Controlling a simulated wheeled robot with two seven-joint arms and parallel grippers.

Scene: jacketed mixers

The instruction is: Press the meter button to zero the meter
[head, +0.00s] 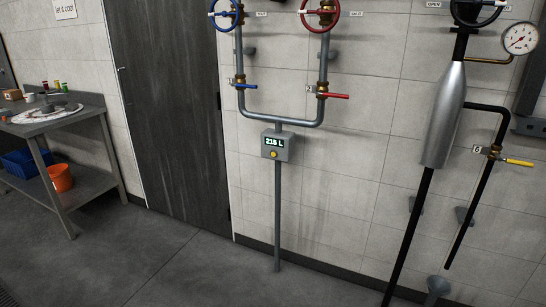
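The meter (276,146) is a small grey box on the vertical pipe below the U-shaped pipe joining the blue and red valve lines. Its green display (275,142) reads what looks like 215 L. A round yellow button (273,154) sits on its front, below the display. Nothing covers the meter or the button. Neither of my grippers shows in the head view.
Blue (245,86) and red (336,96) lever handles stick out above the meter. At right are a silver vessel (444,115), black pipes and a yellow lever (519,162). A table (75,119) stands far left. The floor before the meter is clear.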

